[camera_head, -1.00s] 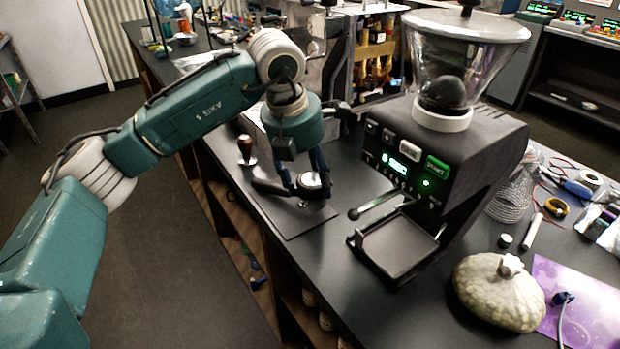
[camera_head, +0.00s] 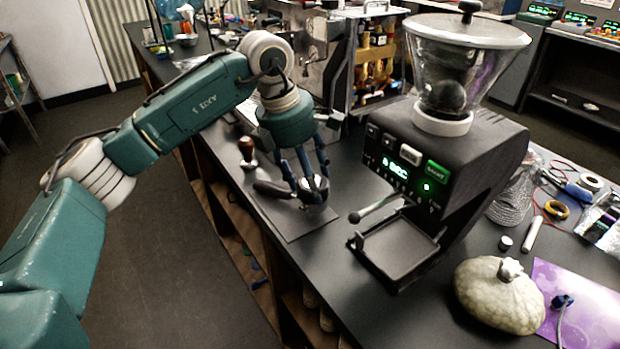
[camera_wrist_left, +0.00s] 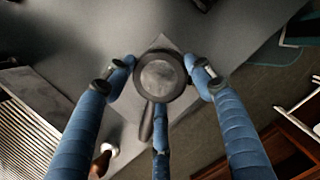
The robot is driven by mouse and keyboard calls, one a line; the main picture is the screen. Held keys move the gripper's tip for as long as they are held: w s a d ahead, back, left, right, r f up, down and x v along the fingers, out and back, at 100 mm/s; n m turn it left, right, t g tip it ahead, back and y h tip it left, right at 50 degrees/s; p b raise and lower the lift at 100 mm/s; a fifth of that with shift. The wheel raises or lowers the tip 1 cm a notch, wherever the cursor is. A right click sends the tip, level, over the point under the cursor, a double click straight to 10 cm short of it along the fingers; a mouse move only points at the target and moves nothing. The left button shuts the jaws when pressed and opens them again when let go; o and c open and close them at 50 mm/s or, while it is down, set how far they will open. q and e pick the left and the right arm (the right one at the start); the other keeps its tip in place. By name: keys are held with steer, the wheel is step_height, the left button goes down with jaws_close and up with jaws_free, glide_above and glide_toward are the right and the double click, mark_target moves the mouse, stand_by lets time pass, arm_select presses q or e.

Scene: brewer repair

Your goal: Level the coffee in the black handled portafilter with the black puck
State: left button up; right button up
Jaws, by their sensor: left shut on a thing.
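The portafilter with its black handle (camera_head: 272,188) lies on a dark mat (camera_head: 305,225) on the counter, handle pointing left in the head view. In the left wrist view, its handle (camera_wrist_left: 146,124) runs downward from a round, dark-rimmed head. The black puck (camera_wrist_left: 158,76) seems to be the round grey-topped disc at this head; where puck ends and basket begins is unclear. My left gripper (camera_head: 312,190) is over the portafilter head, its three blue fingers pointing down and shut around the disc. The coffee is hidden. My right gripper is not in view.
A wooden-handled tamper (camera_head: 247,152) stands left of the portafilter. The grinder (camera_head: 430,165) with its tray (camera_head: 398,247) is to the right. A pale pumpkin-like object (camera_head: 500,295) sits at front right. The counter's edge lies close to the mat's left.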

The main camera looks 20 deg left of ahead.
arm_select(q)
steer(key=shift+r, duration=0.1)
steer(key=shift+r+p, duration=2.75)
steer(key=shift+r, duration=1.25)
